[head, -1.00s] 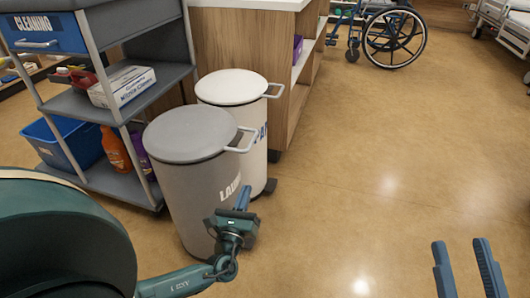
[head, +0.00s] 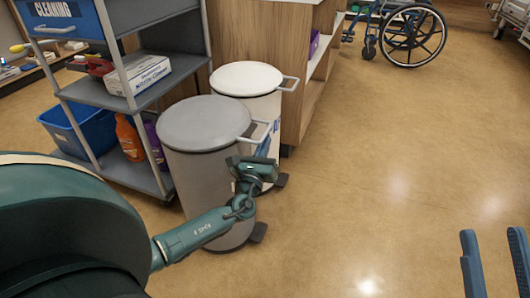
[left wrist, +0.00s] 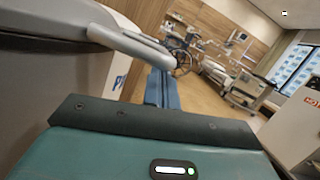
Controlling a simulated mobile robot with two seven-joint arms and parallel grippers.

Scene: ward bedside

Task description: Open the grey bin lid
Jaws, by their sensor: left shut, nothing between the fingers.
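The grey bin (head: 195,190) stands in the middle left of the head view, its round grey lid (head: 205,122) closed. A pale loop handle (head: 262,127) sticks out from the lid's right side. My left gripper (head: 266,146) is shut and empty, fingers pointing up, just below and beside the handle. In the left wrist view its blue fingers (left wrist: 161,88) reach up close to the pale handle bar (left wrist: 147,45); I cannot tell whether they touch. My right gripper (head: 495,262) is open and empty at the lower right of the head view.
A white-lidded bin (head: 246,80) stands right behind the grey one. A cleaning cart (head: 135,100) with a blue tub, bottles and a box is close on the left. A wooden cabinet (head: 265,40) is behind. The floor to the right is clear, with a wheelchair (head: 405,35) far back.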

